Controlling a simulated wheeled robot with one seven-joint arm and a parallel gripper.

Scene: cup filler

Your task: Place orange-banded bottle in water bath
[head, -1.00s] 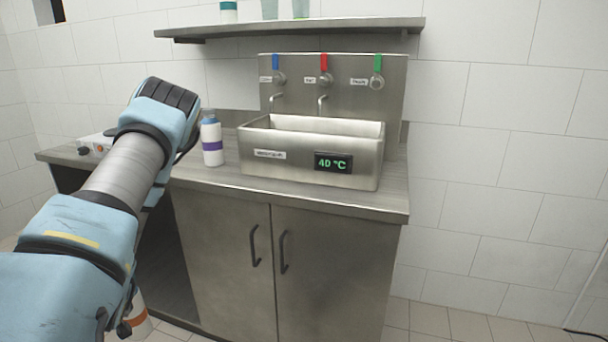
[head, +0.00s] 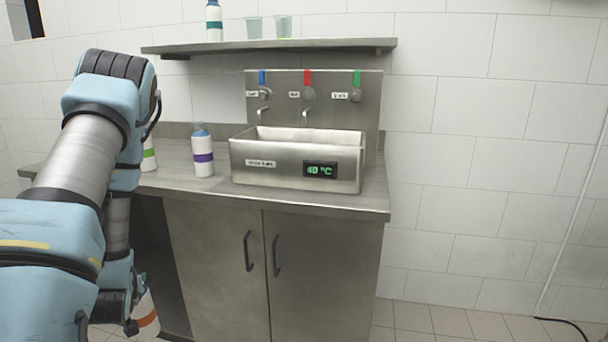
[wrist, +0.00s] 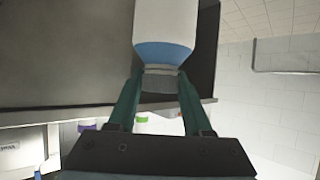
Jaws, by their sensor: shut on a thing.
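The orange-banded bottle (head: 146,320) is at the lower left of the head view, below counter height and partly hidden by my arm. In the wrist view its white body and blue shoulder (wrist: 165,30) fill the top centre, and the band is out of frame. My gripper (wrist: 159,82) is shut on the bottle's neck end, one finger on each side. The water bath (head: 285,174) is an open steel basin on the counter, with a display reading 40 °C. It stands to the right of the bottle and well apart from it. Its inside floor is hidden.
A purple-banded bottle (head: 203,158) stands on the counter (head: 300,204) left of the bath. A green-banded bottle (head: 149,158) is partly behind my arm. A shelf (head: 270,46) above holds a teal-banded bottle (head: 214,22) and two glasses.

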